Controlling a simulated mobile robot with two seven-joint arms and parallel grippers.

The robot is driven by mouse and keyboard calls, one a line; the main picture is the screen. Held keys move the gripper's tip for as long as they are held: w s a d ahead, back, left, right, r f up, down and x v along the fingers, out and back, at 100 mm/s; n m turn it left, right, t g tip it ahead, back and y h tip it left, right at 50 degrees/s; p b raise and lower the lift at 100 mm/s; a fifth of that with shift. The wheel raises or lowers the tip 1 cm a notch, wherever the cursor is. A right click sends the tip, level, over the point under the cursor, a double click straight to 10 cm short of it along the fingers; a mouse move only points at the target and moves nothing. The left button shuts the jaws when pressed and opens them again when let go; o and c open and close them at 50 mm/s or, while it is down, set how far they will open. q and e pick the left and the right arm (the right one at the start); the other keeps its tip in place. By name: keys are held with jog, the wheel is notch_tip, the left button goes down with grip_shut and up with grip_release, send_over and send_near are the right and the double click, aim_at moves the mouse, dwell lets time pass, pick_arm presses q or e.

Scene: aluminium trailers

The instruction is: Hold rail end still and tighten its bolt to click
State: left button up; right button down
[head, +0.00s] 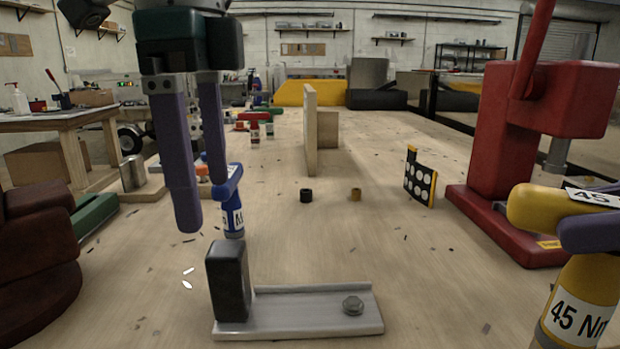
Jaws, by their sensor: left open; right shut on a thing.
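A short aluminium rail (285,311) lies on the wooden bench at the front. A hex bolt (352,305) sits at its right end, and a black upright block (228,281) stands at its left end. My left gripper (202,205), with purple fingers, is open and empty above and behind the block, apart from it. My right gripper (594,212) is shut on a yellow tool (578,305) labelled 45 Nm at the right edge, away from the bolt. Only part of that gripper shows, and the tool's lower end is out of view.
A blue labelled tool (232,212) stands behind the block. A red press (499,150) stands at the right, and a dark red round thing (35,255) at the left. Two small sockets, black (306,196) and brass (355,194), stand mid-bench.

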aim_at(213, 279)
pick_arm(q)
jog(key=shift+w+a+r, duration=0.1)
jog(key=shift+a+r, duration=0.1)
jog(key=shift+a, duration=0.05)
jog(key=shift+f, duration=0.15)
notch_tip(213, 279, down, 12)
jog(key=shift+r, duration=0.25)
jog(key=shift+c, duration=0.4)
grip_shut()
dwell(0.4)
dwell(1.3)
